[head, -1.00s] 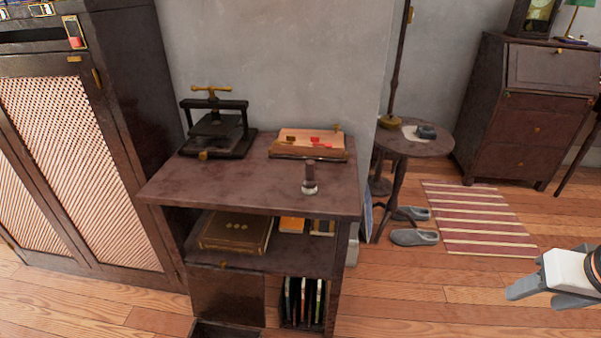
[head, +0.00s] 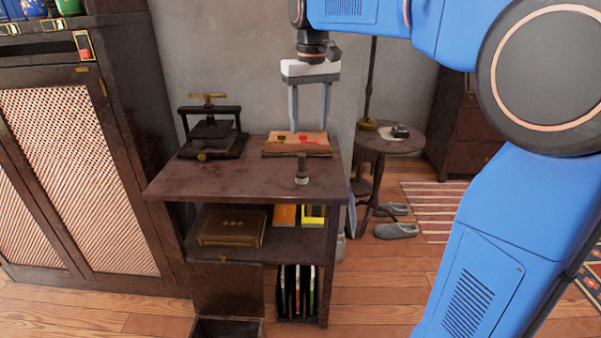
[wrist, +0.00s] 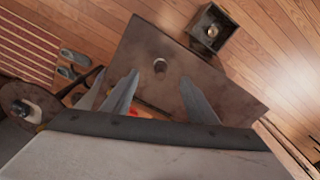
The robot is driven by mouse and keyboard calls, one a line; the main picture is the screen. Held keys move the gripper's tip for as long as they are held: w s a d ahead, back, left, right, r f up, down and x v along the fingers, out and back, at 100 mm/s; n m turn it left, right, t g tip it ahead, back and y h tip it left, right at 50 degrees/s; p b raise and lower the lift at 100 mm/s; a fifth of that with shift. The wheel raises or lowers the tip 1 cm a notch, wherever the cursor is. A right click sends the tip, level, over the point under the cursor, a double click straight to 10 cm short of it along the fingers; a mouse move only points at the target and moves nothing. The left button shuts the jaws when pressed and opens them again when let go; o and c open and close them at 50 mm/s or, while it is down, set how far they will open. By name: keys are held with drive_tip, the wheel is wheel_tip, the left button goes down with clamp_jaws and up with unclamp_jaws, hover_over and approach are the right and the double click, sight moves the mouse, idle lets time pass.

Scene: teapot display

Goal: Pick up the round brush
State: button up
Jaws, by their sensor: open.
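The round brush (head: 302,172) stands upright near the front right of the dark wooden stand's top (head: 225,182). It has a dark handle and a paler, wider lower end. In the wrist view the brush (wrist: 159,66) shows from above, small, between and beyond my fingers. My gripper (head: 309,120) is open and empty, pointing down. It is well above the stand top, over its back right part, and apart from the brush.
A dark press (head: 210,135) stands at the back left of the top. A wooden block with red pieces (head: 300,149) lies behind the brush, below my fingers. A round side table (head: 390,145) is to the right. A drawer (head: 226,328) is open below.

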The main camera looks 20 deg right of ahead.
sight(302, 170)
drive_tip(key=w+f, duration=0.1)
drive_tip(key=f, duration=0.4)
drive_tip(key=w+f, duration=0.1)
drive_tip(key=f, duration=0.5)
drive_tip(key=w+a+f, duration=0.1)
drive_tip(key=f, duration=0.5)
drive_tip(key=shift+w, duration=0.2)
drive_tip(key=c, duration=1.1)
drive_tip(key=shift+r, duration=0.15)
